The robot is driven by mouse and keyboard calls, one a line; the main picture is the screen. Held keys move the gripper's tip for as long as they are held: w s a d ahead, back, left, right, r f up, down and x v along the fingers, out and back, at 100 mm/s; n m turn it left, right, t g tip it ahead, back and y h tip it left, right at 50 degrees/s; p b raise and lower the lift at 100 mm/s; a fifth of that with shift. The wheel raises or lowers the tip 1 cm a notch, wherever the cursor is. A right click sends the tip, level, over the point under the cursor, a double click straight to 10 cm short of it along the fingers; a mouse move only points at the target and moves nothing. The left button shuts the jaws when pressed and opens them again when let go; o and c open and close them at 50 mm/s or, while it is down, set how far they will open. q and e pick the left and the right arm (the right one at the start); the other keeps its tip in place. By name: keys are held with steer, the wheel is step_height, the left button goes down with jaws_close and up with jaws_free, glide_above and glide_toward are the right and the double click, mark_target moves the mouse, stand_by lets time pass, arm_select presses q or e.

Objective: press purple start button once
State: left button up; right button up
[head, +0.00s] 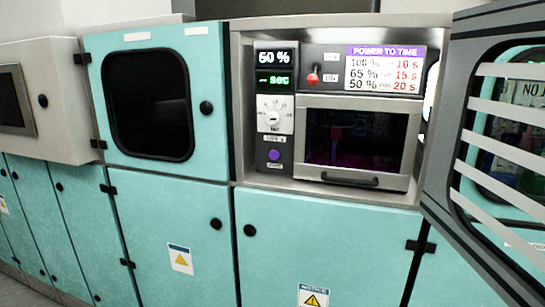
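The purple start button (274,155) is a small round knob low on the dark control panel (265,170), left of the oven-like unit's door. A red-tipped toggle switch (313,77) sits on the upper panel. A chart (385,69) headed POWER TO TIME lists 100 % 10 s, 65 % 15 s and 50 % 20 s. Neither of my grippers is in view.
The unit's windowed door (353,145) is shut, with a dark handle (350,179) below. A striped cabinet door (500,150) stands open at the right, jutting outward. Closed teal cabinets (320,240) fill the area below and left. The space before the button is clear.

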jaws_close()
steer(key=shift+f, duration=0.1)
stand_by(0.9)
